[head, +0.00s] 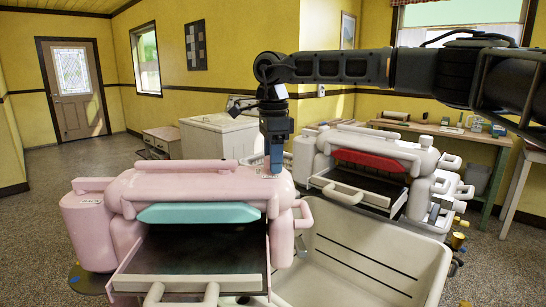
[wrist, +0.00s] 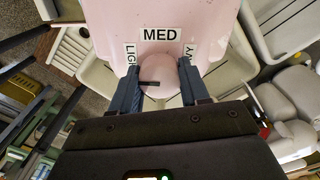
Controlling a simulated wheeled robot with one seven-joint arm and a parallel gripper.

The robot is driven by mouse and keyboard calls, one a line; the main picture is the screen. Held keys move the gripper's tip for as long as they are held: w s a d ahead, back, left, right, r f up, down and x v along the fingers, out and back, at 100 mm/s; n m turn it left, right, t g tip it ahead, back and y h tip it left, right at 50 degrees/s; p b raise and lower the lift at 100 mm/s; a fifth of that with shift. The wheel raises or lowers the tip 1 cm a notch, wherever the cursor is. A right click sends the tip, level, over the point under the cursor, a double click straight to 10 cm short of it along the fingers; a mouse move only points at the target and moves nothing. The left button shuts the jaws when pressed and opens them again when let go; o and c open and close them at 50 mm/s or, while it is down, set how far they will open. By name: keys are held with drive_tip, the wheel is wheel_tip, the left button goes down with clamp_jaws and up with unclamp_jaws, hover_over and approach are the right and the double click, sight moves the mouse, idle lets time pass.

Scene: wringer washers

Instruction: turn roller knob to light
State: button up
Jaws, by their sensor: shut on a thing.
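The pink washer (head: 195,185) with a teal roller bar (head: 190,213) stands in front of me in the head view. My gripper (head: 275,165) points straight down at the right end of its wringer top. In the wrist view the pink roller knob (wrist: 172,80) sits between the blue fingers of my gripper (wrist: 161,78), which is shut on it. A dark pointer mark on the knob lies toward the left, on the LIGHT side. The MED label (wrist: 160,35) is above the knob; the LIGHT label (wrist: 131,55) and HEAVY label (wrist: 190,55) are partly covered by the fingers.
A white washer with a red roller (head: 375,162) stands to the right behind. A pale tub (head: 370,255) lies between and in front. A wooden table (head: 440,130) with small items is at the back right. Open floor (head: 35,215) lies at the left toward the door.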

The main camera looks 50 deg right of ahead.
drive_tip(key=shift+d+n, duration=0.15)
drive_tip(key=shift+n, duration=0.25)
drive_tip(key=o, duration=1.1)
drive_tip(key=shift+c, duration=0.2)
drive_tip(key=shift+r, duration=0.1)
wheel_tip(320, 180, up, 8)
drive_tip(key=shift+f+b, duration=0.15)
drive_tip(key=shift+b, duration=0.2)
drive_tip(key=shift+s+f, duration=0.1)
drive_tip(key=shift+s, duration=0.05)
